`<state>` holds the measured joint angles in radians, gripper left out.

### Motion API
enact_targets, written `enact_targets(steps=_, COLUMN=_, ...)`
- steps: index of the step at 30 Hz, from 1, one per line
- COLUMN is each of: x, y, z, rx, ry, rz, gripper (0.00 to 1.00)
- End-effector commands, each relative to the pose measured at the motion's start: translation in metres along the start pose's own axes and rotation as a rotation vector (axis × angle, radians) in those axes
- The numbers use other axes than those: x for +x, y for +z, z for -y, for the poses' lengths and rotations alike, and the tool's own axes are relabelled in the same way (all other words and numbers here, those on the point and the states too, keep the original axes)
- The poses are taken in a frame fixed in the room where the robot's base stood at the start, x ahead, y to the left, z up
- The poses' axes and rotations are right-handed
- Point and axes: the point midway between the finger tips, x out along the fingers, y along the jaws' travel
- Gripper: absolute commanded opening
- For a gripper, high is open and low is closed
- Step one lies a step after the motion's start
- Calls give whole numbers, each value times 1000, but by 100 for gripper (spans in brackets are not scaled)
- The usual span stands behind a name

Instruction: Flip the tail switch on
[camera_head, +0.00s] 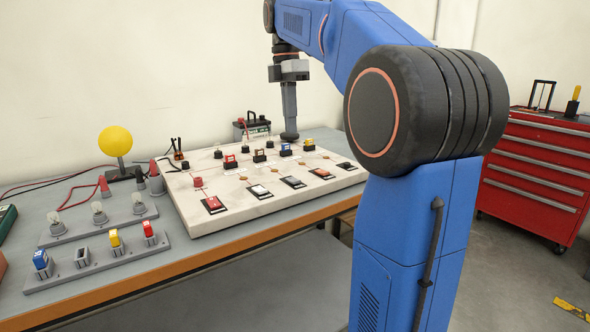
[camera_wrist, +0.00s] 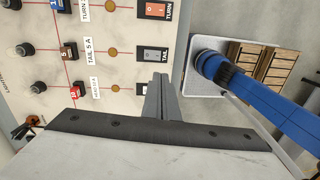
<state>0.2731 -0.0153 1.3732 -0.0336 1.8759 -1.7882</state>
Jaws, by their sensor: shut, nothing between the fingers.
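The tail switch (camera_wrist: 152,54) is a grey rocker in a dark frame, labelled TAIL, in the upper middle of the wrist view. In the head view it appears as the middle rocker (camera_head: 292,182) along the white panel's (camera_head: 240,219) front edge. My gripper (camera_head: 289,136) points down over the panel in the head view. Its fingers (camera_wrist: 161,78) are shut and empty. In the wrist view their tips appear just below the tail switch and partly cover a neighbouring switch (camera_wrist: 145,91). I cannot tell contact or the rocker's position.
The orange turn switch (camera_wrist: 155,10) is on the tail switch's other side. Fuses, knobs and a red switch (camera_head: 213,204) share the panel. A yellow ball on a stand (camera_head: 115,140), bulbs and a fuse rack (camera_head: 100,264) lie left. A red tool cabinet (camera_head: 537,170) stands right.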

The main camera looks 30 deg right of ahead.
Motion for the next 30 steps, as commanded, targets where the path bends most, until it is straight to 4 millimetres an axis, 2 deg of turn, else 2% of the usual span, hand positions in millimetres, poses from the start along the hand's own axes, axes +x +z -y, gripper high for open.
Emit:
enact_targets(steps=7, x=-8, y=8, z=-8, rx=-62, ry=-19, rz=-5, gripper=0)
enact_targets(steps=19, x=-5, y=8, z=-8, rx=-63, ry=-21, rz=-6, gripper=0)
enact_targets(steps=23, x=6, y=8, z=-7, rx=-63, ry=-22, rz=-6, gripper=0)
enact_targets(steps=30, x=46, y=7, z=-5, rx=-62, ry=-23, rz=-6, gripper=0)
